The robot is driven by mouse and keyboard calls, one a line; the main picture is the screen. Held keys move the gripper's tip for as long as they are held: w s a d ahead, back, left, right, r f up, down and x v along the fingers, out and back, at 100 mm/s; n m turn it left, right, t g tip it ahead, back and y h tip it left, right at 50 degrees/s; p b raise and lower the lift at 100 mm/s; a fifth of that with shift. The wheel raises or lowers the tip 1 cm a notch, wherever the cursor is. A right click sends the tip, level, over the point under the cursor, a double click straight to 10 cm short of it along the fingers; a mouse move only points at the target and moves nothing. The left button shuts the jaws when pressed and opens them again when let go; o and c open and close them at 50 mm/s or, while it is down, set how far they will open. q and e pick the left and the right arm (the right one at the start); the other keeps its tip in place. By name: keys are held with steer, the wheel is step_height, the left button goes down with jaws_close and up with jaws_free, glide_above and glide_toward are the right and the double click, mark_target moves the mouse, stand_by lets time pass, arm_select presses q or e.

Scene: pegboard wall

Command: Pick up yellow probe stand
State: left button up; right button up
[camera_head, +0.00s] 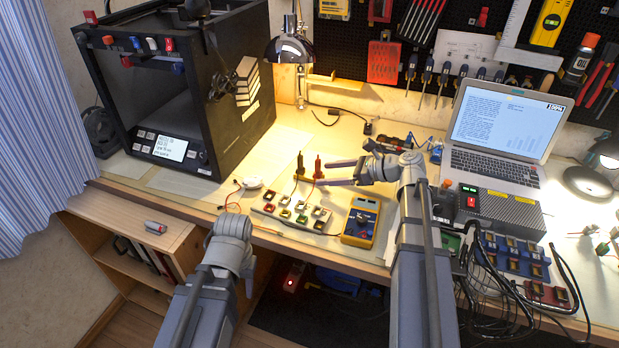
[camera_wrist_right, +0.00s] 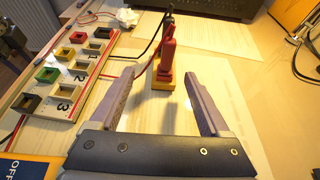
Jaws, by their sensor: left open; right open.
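The yellow probe stand (camera_head: 309,178) stands on the desk with a black probe and a red probe upright in it. In the right wrist view the stand's yellow base (camera_wrist_right: 163,83) shows between my fingertips, with a gap on each side. My right gripper (camera_head: 327,173) is open and reaches leftward to the stand, its two fingers apart. In the right wrist view the gripper (camera_wrist_right: 161,75) is open and empty. My left gripper (camera_head: 248,283) is low in front of the desk, away from the stand; its fingers are mostly hidden.
A component tray (camera_head: 291,213) and a yellow multimeter (camera_head: 361,221) lie near the desk's front edge, close to the stand. A black 3D printer (camera_head: 190,100) stands behind left. A laptop (camera_head: 497,170) and a desk lamp (camera_head: 291,52) stand farther back.

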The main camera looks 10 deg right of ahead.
mark_target(321, 173)
steer(key=shift+w+d+b+x, duration=0.1)
steer(key=shift+b+x, duration=0.45)
steer(key=shift+x, duration=0.75)
steer(key=shift+w+d+b+x, duration=0.15)
steer(key=shift+b+x, duration=0.4)
steer(key=shift+x, duration=0.8)
jaws_close()
